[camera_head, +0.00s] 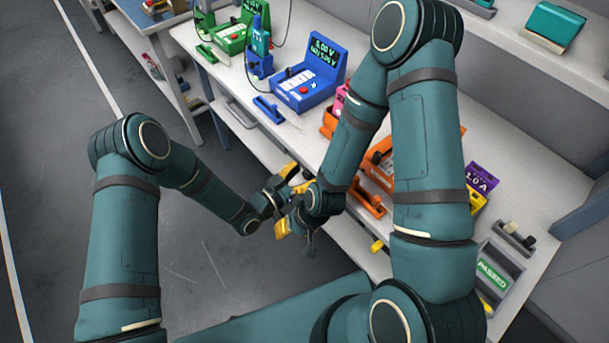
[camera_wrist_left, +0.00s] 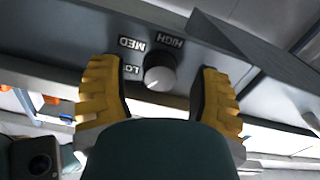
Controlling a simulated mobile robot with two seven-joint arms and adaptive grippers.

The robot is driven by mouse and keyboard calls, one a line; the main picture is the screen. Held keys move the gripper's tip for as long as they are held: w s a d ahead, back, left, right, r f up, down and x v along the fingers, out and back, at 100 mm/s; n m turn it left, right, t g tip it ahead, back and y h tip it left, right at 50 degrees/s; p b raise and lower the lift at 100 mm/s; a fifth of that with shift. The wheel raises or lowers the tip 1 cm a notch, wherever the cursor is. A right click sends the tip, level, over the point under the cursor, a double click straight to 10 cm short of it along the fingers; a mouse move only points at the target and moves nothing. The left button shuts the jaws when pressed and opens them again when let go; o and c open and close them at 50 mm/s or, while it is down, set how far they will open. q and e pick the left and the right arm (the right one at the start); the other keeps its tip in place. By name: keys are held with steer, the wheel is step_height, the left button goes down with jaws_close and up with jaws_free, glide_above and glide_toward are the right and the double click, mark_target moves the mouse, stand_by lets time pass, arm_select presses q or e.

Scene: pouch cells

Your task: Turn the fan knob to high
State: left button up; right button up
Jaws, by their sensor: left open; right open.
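The fan knob (camera_wrist_left: 160,72) is a round grey dial on a dark grey panel (camera_wrist_left: 60,32) in the left wrist view. LO (camera_wrist_left: 131,71), MED (camera_wrist_left: 131,44) and HIGH (camera_wrist_left: 165,42) labels lie around it. A pale mark on the knob points down-left in the picture, nearest LO. My left gripper (camera_wrist_left: 156,75) is open, with a yellow finger on either side of the knob and visible gaps on both sides. In the head view my left gripper (camera_head: 297,179) is by the bench front; the knob is not visible there. My right gripper (camera_head: 291,228) is open just below it, partly hidden by its wrist.
The white bench (camera_head: 505,150) carries a blue meter (camera_head: 309,77), a green device (camera_head: 232,30) and an orange device (camera_head: 379,165). A grey tray marked PASSED (camera_head: 497,283) is at lower right. My two wrists are very close together. The floor (camera_head: 60,130) at left is clear.

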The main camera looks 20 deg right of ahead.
arm_select(q)
jaws_close()
steer(key=shift+m, duration=3.4)
jaws_free()
